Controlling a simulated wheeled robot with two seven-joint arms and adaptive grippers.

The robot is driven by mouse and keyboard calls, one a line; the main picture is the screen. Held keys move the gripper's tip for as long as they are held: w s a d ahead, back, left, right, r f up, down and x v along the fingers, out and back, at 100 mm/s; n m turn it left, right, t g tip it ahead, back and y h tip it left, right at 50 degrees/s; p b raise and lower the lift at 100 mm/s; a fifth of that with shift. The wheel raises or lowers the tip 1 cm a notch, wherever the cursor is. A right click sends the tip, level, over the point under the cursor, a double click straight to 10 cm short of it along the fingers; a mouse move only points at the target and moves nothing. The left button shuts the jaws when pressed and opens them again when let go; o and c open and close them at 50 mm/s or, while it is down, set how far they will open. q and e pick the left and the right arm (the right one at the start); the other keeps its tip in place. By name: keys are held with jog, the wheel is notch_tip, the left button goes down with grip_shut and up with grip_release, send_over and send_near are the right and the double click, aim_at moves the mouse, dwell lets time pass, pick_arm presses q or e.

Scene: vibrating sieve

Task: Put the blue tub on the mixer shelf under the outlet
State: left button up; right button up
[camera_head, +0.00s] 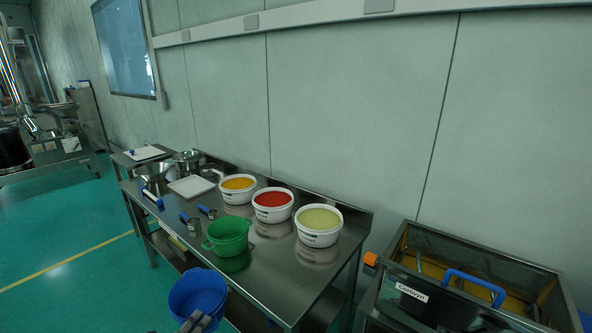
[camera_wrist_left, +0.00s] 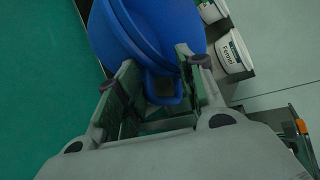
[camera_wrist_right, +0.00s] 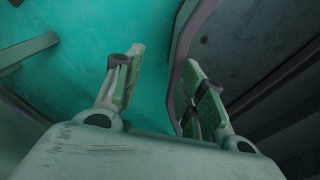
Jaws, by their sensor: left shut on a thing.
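The blue tub (camera_head: 197,293) is in the lower left of the head view, in front of the steel table's near edge. My left gripper (camera_head: 195,322) is at its near side, at the bottom edge of the picture. In the left wrist view the blue tub (camera_wrist_left: 135,35) fills the top, and my left gripper (camera_wrist_left: 165,75) is shut on its handle part, between the two fingers. My right gripper (camera_wrist_right: 165,75) is open and empty in the right wrist view, above the green floor. The mixer shelf and outlet cannot be made out.
The steel table (camera_head: 275,275) carries a green tub (camera_head: 227,236) and white buckets with yellow (camera_head: 238,188), red (camera_head: 272,204) and pale (camera_head: 319,224) contents. Green floor (camera_head: 70,240) is clear at left; machinery (camera_head: 45,140) stands far left.

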aim_at(216, 328)
pick_arm(q)
jog(key=shift+d, duration=1.15)
jog(key=shift+d+n+y, duration=0.3)
jog(key=shift+d, duration=0.05)
jog(key=shift+w+d+r+n+y, duration=0.1)
jog(key=shift+d+n+y, duration=0.1)
jog(key=shift+d, duration=0.5)
jog(key=shift+d+r+n+y, duration=0.1)
jog(key=shift+d+y, duration=0.1)
jog(key=shift+d, duration=0.5)
pick_arm(e)
jog(key=shift+w, duration=0.15)
jog(key=shift+s, duration=1)
jog(key=shift+w, duration=0.1)
jog(key=shift+w, duration=0.9)
jog(key=shift+s, duration=0.15)
